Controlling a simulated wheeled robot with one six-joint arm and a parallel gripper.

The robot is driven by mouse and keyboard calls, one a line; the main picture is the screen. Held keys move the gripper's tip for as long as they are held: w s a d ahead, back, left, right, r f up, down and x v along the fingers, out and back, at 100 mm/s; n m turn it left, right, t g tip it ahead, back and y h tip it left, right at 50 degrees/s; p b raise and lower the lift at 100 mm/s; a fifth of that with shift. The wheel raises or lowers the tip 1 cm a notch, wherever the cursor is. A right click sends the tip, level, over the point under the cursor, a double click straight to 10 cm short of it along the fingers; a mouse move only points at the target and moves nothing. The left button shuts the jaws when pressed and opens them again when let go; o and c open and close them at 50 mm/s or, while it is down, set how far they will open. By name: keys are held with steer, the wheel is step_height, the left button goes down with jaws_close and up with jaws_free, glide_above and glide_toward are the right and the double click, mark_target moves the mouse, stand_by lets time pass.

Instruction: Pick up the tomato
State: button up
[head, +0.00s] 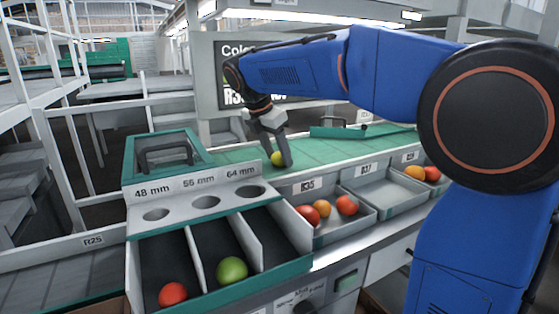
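A small yellow-green tomato (277,158) is at the near edge of the green conveyor belt (330,147). My gripper (278,157) points down over the belt with its fingers around the tomato. One finger shows to the right of the tomato; the other is partly hidden. I cannot tell whether the fingers press on the tomato or stand apart from it. My blue arm reaches in from the right.
A sizing box (192,186) with three holes stands front left, with a red tomato (173,294) and a green tomato (232,270) in its bins. Right of it, tray R35 (333,232) holds several tomatoes, and tray R37 (380,206) is empty. A green guide bar (340,132) lies across the belt.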

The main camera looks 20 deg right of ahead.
mark_target(277, 153)
steer(key=c, duration=0.4)
steer(key=shift+o, duration=0.2)
steer(key=shift+r, duration=0.1)
step_height(277, 153, up, 9)
steer(key=shift+f, duration=0.15)
steer(key=shift+r, duration=0.6)
